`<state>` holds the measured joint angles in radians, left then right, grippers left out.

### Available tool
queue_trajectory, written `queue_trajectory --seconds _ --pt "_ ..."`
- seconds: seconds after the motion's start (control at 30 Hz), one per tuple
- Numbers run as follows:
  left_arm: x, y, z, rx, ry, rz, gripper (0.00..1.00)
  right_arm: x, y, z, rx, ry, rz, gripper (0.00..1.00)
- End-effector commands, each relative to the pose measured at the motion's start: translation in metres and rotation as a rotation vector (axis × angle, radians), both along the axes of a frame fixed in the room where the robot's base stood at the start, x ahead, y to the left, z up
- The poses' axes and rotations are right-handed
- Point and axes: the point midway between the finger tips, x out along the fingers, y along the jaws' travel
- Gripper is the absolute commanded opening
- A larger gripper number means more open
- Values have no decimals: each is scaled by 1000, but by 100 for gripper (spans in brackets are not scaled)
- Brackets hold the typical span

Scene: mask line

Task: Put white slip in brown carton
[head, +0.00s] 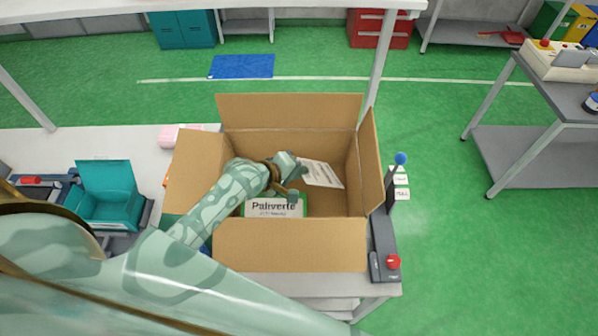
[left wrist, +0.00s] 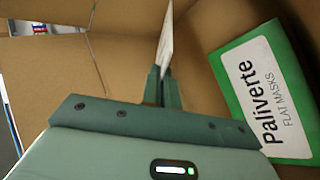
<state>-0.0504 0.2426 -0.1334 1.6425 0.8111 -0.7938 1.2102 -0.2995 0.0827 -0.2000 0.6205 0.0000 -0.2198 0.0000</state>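The brown carton (head: 290,245) stands open on the table, its flaps spread outward. My left arm reaches into it from the left. My left gripper (head: 300,176) is inside the carton, shut on the white slip (head: 322,173), which carries printed lines. In the left wrist view the slip (left wrist: 166,38) shows nearly edge-on, pinched between the fingertips (left wrist: 163,80) and standing up from them. A green and white Paliverte box (head: 273,208) lies in the carton below the gripper; it also shows in the left wrist view (left wrist: 265,95). My right gripper is not in view.
A teal bin (head: 105,195) stands left of the carton. A grey device with a red button (head: 393,262) and a blue-topped post (head: 401,158) stand close to the carton's right side. Another table (head: 540,95) is at the right, with clear green floor between.

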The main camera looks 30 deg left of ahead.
Motion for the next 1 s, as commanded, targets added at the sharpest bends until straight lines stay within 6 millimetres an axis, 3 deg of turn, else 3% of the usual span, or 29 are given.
queue_trajectory --seconds 0.57,0.67,0.7,1.0 --pt "0 0 -12 1 0 -1 0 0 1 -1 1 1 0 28" --pt "0 0 -11 0 0 0 21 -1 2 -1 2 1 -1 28" --pt "0 0 -11 0 0 0 23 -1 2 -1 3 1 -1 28" --pt "0 0 -8 0 -1 -1 23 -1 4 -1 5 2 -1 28"
